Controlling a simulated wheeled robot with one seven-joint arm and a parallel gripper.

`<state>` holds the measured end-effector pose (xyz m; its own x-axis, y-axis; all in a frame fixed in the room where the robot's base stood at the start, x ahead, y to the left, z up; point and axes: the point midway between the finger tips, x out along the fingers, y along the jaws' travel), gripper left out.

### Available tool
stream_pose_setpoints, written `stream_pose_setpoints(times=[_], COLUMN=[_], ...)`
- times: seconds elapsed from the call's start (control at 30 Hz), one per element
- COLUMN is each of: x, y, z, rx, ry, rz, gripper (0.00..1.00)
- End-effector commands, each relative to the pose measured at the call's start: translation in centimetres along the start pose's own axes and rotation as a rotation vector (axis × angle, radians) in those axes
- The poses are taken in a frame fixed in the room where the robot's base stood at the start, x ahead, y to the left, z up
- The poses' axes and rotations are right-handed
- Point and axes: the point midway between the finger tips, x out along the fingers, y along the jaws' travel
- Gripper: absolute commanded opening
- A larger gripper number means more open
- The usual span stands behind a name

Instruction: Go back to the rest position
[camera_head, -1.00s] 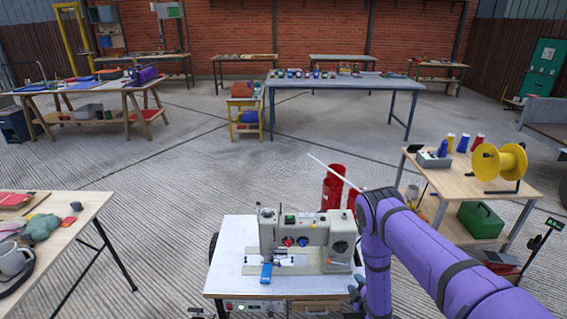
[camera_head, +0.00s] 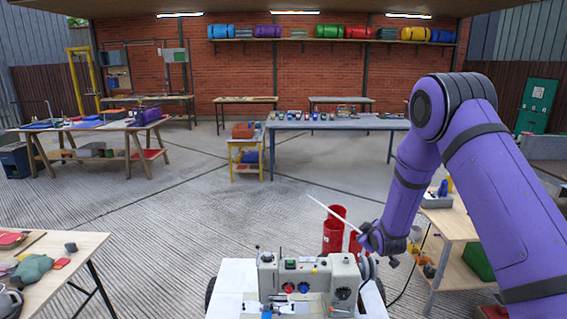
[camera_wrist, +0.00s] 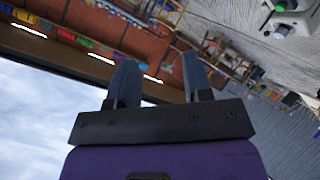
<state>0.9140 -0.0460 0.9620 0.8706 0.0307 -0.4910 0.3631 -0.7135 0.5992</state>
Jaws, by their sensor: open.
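My purple arm rises at the right of the head view, bends at a high elbow and comes down to its wrist beside the sewing machine (camera_head: 305,272). My gripper (camera_wrist: 157,75) shows in the wrist view with its two dark fingers apart and nothing between them. In the head view the fingers are too small and covered to make out.
Red cylinders (camera_head: 334,228) stand behind the machine, with a thin white rod near my wrist. A wooden table (camera_head: 85,250) is at the lower left. A shelved wooden table (camera_head: 455,222) is partly behind my arm at right. The concrete floor between is open.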

Motion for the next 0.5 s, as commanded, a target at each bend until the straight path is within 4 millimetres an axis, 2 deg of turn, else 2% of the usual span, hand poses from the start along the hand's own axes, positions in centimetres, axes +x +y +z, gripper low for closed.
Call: stream_pose_setpoints(times=[0.03,0.2,0.5], x=[-1.3,-5.5,-14.5], y=[1.3,4.6,8.9], z=[-1.2,-4.2,-8.1], rx=[0.021,0.101,0.239], ry=[-0.009,-0.055,-0.139], rz=[-0.003,-0.031,-0.078], gripper=[0.46,0.46,0.46])
